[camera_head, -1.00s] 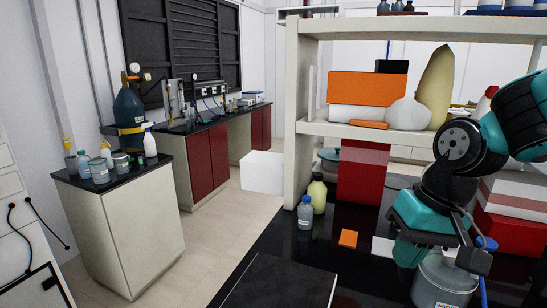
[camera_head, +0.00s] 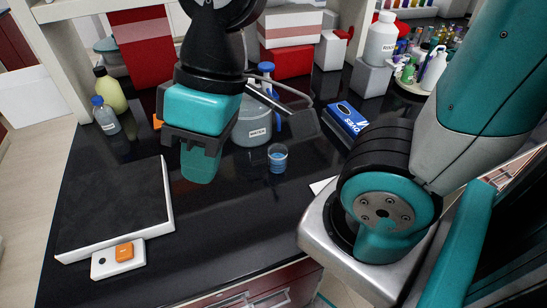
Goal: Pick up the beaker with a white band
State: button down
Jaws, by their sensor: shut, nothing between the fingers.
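A small clear beaker (camera_head: 277,158) with blue contents stands upright on the black bench top, right of the picture's middle. It is too small to tell for sure whether it bears a white band. My gripper (camera_head: 199,168) is shut and empty, pointing down above the bench to the left of the beaker. A clear gap shows between them in the picture. My arm's forearm stands over the bench behind and above the gripper.
A wash bottle marked WATER (camera_head: 252,125) stands just behind the beaker. A blue glove box (camera_head: 346,120) lies to the right. A dark flat plate with white edges (camera_head: 115,210) lies at left. Bare bench lies in front of the beaker.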

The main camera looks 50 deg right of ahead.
aim_at(278, 152)
jog(key=u, duration=1.25)
jog(key=k, duration=0.9)
jog(key=z, duration=0.95)
jog(key=i, duration=0.5)
jog(key=z, duration=0.05)
